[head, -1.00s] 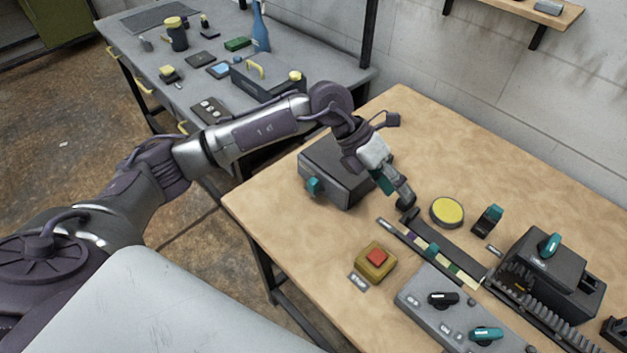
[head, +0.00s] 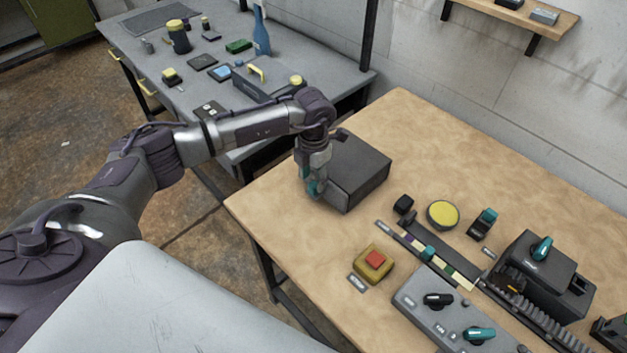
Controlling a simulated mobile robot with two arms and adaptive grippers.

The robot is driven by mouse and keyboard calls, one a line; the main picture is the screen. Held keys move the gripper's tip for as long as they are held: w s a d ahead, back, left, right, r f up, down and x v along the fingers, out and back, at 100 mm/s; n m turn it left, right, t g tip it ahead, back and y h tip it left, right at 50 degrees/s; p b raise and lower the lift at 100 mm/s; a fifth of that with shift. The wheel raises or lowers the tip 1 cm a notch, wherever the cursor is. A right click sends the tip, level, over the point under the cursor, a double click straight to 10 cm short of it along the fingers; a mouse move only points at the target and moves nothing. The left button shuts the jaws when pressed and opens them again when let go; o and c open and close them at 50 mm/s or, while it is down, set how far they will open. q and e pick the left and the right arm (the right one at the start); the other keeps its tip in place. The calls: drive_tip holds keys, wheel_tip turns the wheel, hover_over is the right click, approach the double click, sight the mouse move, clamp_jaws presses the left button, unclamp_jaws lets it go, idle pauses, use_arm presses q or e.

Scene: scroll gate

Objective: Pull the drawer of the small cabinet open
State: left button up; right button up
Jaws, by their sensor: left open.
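The small cabinet (head: 358,170) is a dark grey box on the left part of the wooden table. Its drawer front faces left and toward me, and is mostly hidden behind my gripper. My left gripper (head: 313,193) points down right at that front, where the teal handle was visible before. The gripper is open. Teal shows between or beside its fingers, and I cannot tell whether it is the handle or part of the finger. My right gripper is not in the view.
On the wooden table (head: 450,140) stand a red button on a yellow base (head: 374,261), a yellow disc (head: 443,214), a slider strip (head: 440,262), a grey panel with knobs (head: 440,318) and a dark machine (head: 540,275). A grey workbench (head: 210,85) holds several items behind my arm.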

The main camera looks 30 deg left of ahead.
sight(314, 184)
use_arm(q)
drive_tip(key=shift+f, duration=1.7)
clamp_jaws()
